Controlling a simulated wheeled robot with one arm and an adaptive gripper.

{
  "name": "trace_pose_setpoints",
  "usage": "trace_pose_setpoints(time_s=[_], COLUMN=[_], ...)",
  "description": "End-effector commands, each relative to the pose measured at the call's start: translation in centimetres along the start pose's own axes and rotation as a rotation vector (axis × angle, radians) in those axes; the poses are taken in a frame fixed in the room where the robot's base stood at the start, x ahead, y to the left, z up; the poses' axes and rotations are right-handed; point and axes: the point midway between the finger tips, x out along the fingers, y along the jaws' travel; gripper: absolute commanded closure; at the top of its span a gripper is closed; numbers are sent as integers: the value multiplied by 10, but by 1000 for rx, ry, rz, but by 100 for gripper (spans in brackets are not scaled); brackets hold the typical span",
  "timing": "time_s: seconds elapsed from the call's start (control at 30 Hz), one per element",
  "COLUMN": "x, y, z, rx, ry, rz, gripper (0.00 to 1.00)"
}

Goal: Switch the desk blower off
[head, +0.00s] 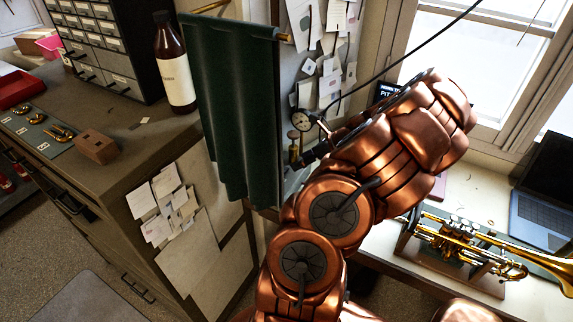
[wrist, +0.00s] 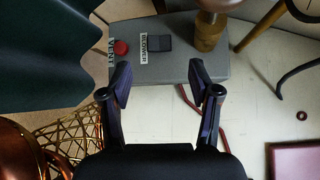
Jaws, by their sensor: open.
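The blower switch (wrist: 166,44) is a small dark rocker beside a white BLOWER label (wrist: 144,49). It sits on a grey control box (wrist: 185,68) in the upper middle of the wrist view. I cannot tell which way the rocker is set. My gripper (wrist: 160,85) is open and empty, its two fingertips apart just below the box in the picture, with the switch above the gap between them. I see no contact with the switch. In the head view my copper arm covers the box area, and the switch is not visible there.
A red button (wrist: 121,47) labelled VENT is left of the switch. A brass-and-wood fitting (wrist: 208,35) stands to its right. A green curtain (wrist: 45,60) hangs at left; it also shows in the head view (head: 235,110). A trumpet (head: 465,240) and laptop (head: 545,205) are on the right bench.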

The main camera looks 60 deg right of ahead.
Motion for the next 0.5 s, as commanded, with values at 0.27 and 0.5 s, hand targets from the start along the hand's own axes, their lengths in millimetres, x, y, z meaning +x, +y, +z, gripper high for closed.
trace_pose_setpoints(time_s=[0.27,0.5], x=[40,59], y=[4,2], z=[4,2], rx=[-1,-1], ry=[-1,-2], rz=[8,3], gripper=[38,38])
